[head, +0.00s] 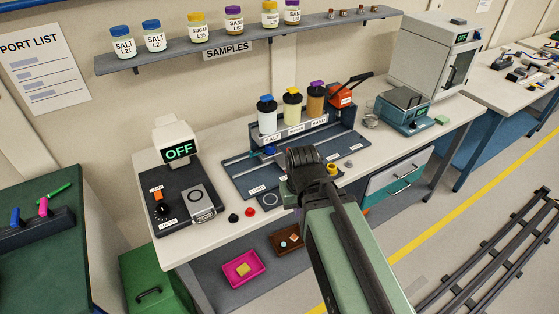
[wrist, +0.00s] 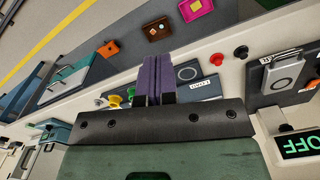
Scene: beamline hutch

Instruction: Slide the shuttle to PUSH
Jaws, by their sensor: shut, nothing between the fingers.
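The dark rail station (head: 240,178) stands mid-bench in the head view, with long slide rails and small white labels too small to read surely. A small blue piece (head: 269,150) sits at the rails beneath the bottles; I cannot tell whether it is the shuttle. My gripper (head: 306,163) is over the front right of the station and hides part of it. In the wrist view its purple fingers (wrist: 159,62) are shut together and empty. Beside them shows a dark plate with a ring (wrist: 188,73) and a label. I cannot make out the word PUSH.
Salt and other sample bottles (head: 292,107) stand above the station. A device reading OFF (head: 178,152) is left, with a black knob (head: 233,217) and red knob (head: 249,211) nearby. An orange-red tool (head: 342,96) and a scale (head: 404,108) are right. Yellow knobs lie near my gripper.

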